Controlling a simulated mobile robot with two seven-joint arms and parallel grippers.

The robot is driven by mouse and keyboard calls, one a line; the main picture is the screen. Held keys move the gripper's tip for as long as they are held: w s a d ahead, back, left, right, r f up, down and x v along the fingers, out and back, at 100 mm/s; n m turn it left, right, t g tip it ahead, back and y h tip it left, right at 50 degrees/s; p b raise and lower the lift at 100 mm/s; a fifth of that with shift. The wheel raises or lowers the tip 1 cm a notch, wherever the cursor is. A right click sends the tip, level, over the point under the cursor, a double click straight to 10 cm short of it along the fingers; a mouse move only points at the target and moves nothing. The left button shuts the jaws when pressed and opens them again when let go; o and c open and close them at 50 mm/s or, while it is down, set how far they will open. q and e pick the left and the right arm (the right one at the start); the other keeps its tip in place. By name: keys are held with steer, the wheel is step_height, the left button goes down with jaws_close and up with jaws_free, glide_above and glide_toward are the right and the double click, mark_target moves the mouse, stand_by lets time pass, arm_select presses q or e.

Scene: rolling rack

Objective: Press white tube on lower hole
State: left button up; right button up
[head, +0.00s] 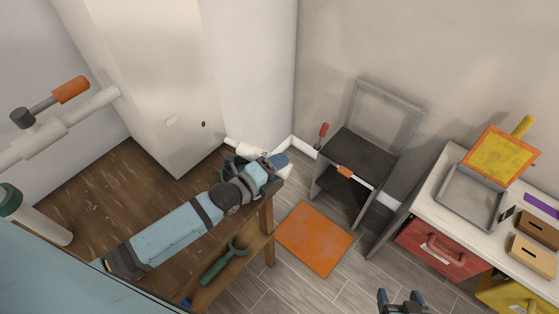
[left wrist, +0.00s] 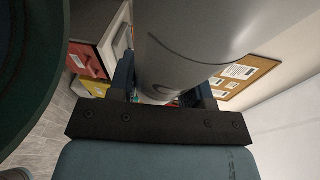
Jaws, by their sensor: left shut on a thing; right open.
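A white tube (head: 246,149) shows at the far end of my left arm, over the far end of the wooden bench. My left gripper (head: 272,163) is shut on it. In the left wrist view the tube (left wrist: 190,45) appears as a large pale grey cylinder between the fingers (left wrist: 165,92). The tube's far parts are hidden by the gripper or cut off. A tall white panel (head: 150,75) stands behind, with a small dark hole (head: 204,124) and a pale spot beside it; I cannot tell whether this is the lower hole. My right gripper (head: 402,300) is open and empty at the bottom edge.
A wooden bench (head: 262,218) lies under my left arm, with a green-handled tool (head: 225,262) below. White pipes (head: 65,128) with an orange end reach in at left. A dark chair-like stand (head: 360,158), orange mat (head: 315,238) and cluttered counter (head: 455,155) stand right.

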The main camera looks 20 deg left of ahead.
mark_target(253, 150)
arm_select(q)
steer(key=shift+w+a, duration=0.1)
steer(key=shift+a, duration=0.6)
steer(key=a+b, duration=0.1)
steer(key=a, duration=0.1)
steer(key=w+a, duration=0.1)
steer(key=shift+w+a+b, duration=0.2)
steer(key=shift+a+b, duration=0.2)
steer(key=shift+w+a, duration=0.35)
steer(key=shift+a, duration=0.55)
steer(key=shift+a, duration=0.1)
steer(key=shift+w+a, duration=0.15)
steer(key=shift+a, duration=0.3)
steer(key=shift+a+r, duration=0.1)
